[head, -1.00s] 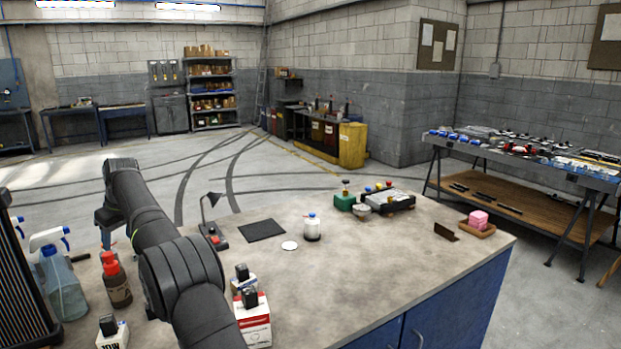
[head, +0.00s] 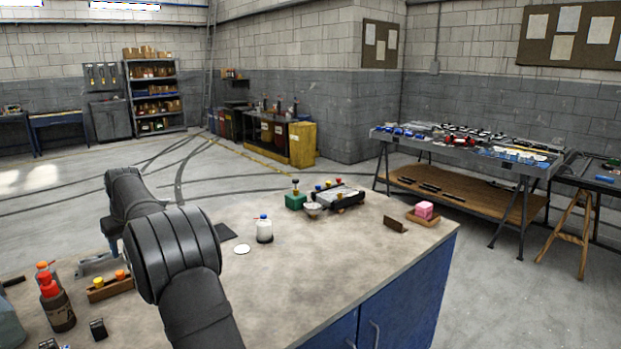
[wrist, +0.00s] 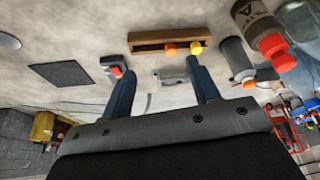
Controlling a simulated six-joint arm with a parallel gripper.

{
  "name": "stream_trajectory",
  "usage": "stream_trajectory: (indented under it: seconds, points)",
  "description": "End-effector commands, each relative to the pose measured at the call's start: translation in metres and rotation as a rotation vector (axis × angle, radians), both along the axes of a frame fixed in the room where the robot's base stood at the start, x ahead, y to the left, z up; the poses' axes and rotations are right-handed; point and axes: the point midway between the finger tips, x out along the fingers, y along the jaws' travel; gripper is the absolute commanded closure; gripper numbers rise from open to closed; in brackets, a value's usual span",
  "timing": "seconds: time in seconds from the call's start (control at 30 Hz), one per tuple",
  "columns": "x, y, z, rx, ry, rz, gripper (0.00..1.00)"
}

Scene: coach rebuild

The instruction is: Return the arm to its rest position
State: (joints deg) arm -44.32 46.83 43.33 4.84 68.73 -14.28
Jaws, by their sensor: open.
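My arm (head: 172,250) rises from the bottom of the head view and bends away over the left part of the workbench (head: 330,255). Beyond the fingertips are a wooden holder (wrist: 150,38) with orange and yellow knobs, and a small grey metal piece (wrist: 172,76). The gripper appears apart from them.
Bottles with red caps (head: 57,305) stand left of my arm. A white bottle (head: 264,230), a white disc (head: 242,249), a dark mat (head: 225,232) and a green block (head: 295,200) are to its right. The bench's right front area is clear.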

Motion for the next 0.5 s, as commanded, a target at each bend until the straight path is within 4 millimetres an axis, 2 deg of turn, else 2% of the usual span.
stream_trajectory:
  seconds: [0.47, 0.5]
  points:
    - [0.029, -0.077, -0.052, 0.007, -0.011, -0.306, 0.44]
    - [0.026, -0.068, -0.057, 0.008, -0.01, -0.306, 0.44]
